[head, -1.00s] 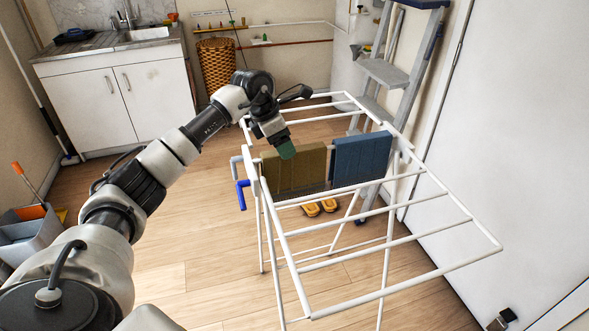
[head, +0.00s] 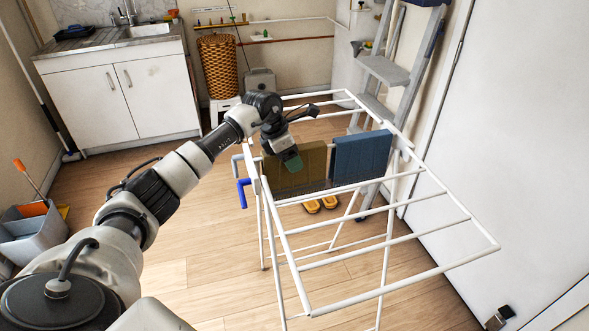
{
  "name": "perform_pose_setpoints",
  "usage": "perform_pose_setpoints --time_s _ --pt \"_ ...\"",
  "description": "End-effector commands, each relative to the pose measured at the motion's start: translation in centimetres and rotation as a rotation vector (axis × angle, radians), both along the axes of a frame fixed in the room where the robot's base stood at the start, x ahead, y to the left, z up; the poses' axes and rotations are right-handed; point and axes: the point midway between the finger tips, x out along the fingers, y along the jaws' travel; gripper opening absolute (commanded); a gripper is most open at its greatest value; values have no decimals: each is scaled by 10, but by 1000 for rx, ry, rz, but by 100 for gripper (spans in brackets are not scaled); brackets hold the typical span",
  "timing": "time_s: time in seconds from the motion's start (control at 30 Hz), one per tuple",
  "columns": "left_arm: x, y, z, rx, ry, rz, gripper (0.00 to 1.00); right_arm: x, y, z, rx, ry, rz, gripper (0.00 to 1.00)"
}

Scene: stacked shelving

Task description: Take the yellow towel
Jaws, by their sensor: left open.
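The yellow towel (head: 312,172) looks dark olive-yellow and hangs folded over a bar of the white drying rack (head: 343,256). A blue towel (head: 361,156) hangs just to its right on the same rack. My right gripper is not in view.
A grey step ladder (head: 385,70) stands behind the rack by the white door (head: 510,150). A sink cabinet (head: 118,98) and a wicker basket (head: 217,66) are at the back. Grey buckets (head: 30,235) stand at the left. Orange slippers (head: 321,204) lie under the rack.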

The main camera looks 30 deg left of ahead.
Motion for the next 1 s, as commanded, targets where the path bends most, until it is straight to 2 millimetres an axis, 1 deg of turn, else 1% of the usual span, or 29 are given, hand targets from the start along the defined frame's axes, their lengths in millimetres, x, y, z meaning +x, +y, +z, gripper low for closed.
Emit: perform_pose_setpoints --time_s 0.4,0.43,0.87,0.9,1.0 --pt "0 0 -2 0 0 1 70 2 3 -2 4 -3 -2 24" --pt "0 0 -2 0 0 1 69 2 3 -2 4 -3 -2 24" --pt "0 0 -3 0 0 0 3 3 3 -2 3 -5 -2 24" --pt "0 0 -3 0 0 0 0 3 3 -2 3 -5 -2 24" --pt "0 0 -2 -1 -2 0 0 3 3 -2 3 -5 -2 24"
